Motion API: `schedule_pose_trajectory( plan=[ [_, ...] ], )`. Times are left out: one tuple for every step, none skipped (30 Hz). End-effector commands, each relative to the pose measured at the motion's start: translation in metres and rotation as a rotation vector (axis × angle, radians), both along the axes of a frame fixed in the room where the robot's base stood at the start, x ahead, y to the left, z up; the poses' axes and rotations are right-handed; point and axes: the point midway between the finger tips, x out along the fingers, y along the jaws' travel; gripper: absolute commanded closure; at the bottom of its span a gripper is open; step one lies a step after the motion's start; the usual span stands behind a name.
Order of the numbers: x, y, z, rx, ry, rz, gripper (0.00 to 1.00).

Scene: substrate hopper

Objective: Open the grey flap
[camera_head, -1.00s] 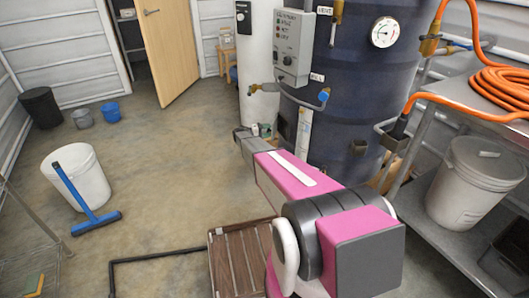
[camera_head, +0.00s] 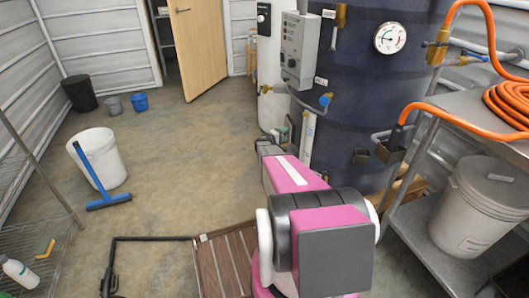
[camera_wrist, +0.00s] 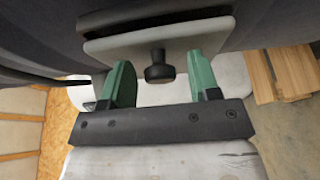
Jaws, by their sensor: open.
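In the wrist view, a grey plate (camera_wrist: 110,48), which looks like the flap, has a short dark round knob (camera_wrist: 158,67) at its middle. The plate is against a dark curved surface. My gripper (camera_wrist: 161,82) has its two green fingers apart, one on each side of the knob, with gaps visible between. I cannot tell whether the fingertips reach the plate. In the head view, my gripper (camera_head: 281,134) is small at the far end of my pink arm, low beside the dark blue tank (camera_head: 365,95). The flap cannot be made out there.
A white cylinder (camera_head: 272,85) and a grey control box (camera_head: 299,50) stand by the tank. A metal shelf (camera_head: 465,105) with an orange hose (camera_head: 508,100) is at right. A wooden slatted piece (camera_head: 222,265) lies near my arm. Open floor extends left, with a white bucket (camera_head: 100,158).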

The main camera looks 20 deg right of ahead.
Motion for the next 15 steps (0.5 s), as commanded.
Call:
schedule_pose_trajectory(
  plan=[
    [-0.005,-0.007,0.001,-0.001,0.002,0.015,0.44],
    [-0.007,-0.011,0.001,-0.001,0.002,0.024,0.44],
    [-0.008,-0.009,0.001,0.000,0.001,0.034,0.44],
    [-0.008,-0.003,0.001,0.000,0.000,0.033,0.44],
    [-0.010,0.001,0.001,0.000,0.000,0.033,0.44],
    [-0.012,0.006,0.001,0.000,0.000,0.033,0.44],
    [-0.013,0.010,0.001,0.000,0.001,0.033,0.44],
    [-0.015,0.014,0.001,0.000,0.001,0.033,0.44],
    [-0.017,0.019,0.001,0.000,0.001,0.033,0.44],
    [-0.018,0.023,0.001,0.000,0.001,0.033,0.44],
    [-0.020,0.028,0.001,0.000,0.001,0.032,0.44],
    [-0.023,0.034,0.001,0.000,0.001,0.032,0.44],
    [-0.024,0.039,0.000,0.000,0.001,0.032,0.44],
    [-0.026,0.044,0.000,0.000,0.001,0.032,0.44],
    [-0.029,0.050,0.000,0.001,0.001,0.032,0.44]
  ],
)
